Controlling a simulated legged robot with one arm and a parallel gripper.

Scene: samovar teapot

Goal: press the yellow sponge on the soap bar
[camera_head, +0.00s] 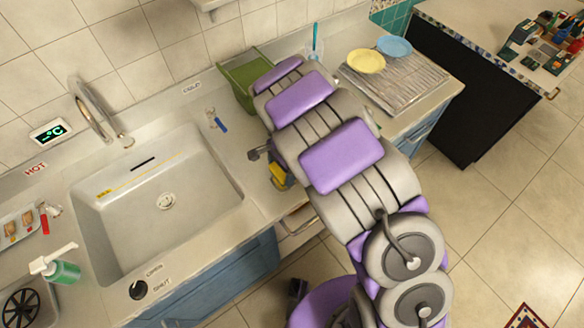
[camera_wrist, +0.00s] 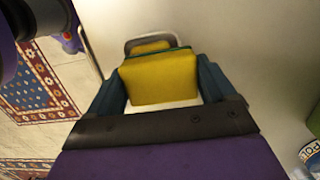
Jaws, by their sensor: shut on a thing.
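A yellow sponge (camera_wrist: 158,78) with a green edge sits between the two dark teal fingers of my gripper (camera_wrist: 160,88) in the wrist view. My gripper is shut on it. In the head view the sponge (camera_head: 278,173) shows as a small yellow patch beside my arm, over the counter right of the sink. Just beyond the sponge in the wrist view is a grey rounded rim (camera_wrist: 148,40) with a yellowish piece inside. I cannot tell whether this is the soap bar or whether the sponge touches it. My arm hides part of the counter in the head view.
The sink (camera_head: 165,200) lies left of my arm. A green bin (camera_head: 240,78) stands behind it. A drying rack (camera_head: 405,82) with a yellow plate (camera_head: 366,61) and blue plate (camera_head: 394,46) is at right. A green soap dispenser (camera_head: 62,270) stands at lower left.

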